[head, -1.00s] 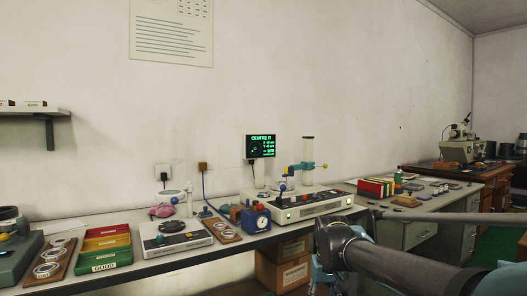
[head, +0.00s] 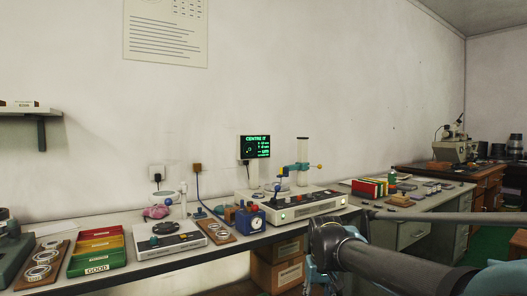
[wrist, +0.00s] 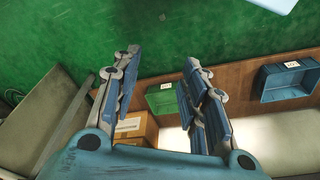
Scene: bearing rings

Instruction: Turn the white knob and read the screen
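The screen (head: 255,147) is a small dark display on the wall side of the bench, with green text headed "CENTRE IT" and smaller lines I cannot read surely. Below it stands a long white instrument (head: 290,212) with buttons on its front and a column (head: 303,150) carrying a teal arm. I cannot make out a white knob for certain. My gripper (wrist: 162,58) is open and empty in the wrist view, over green floor and apart from the bench instruments. In the head view my arm crosses the lower right; the fingers cannot be made out there.
Cardboard boxes (head: 278,270) sit underneath. In the wrist view, a green bin (wrist: 161,101) and a blue bin (wrist: 288,82) show.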

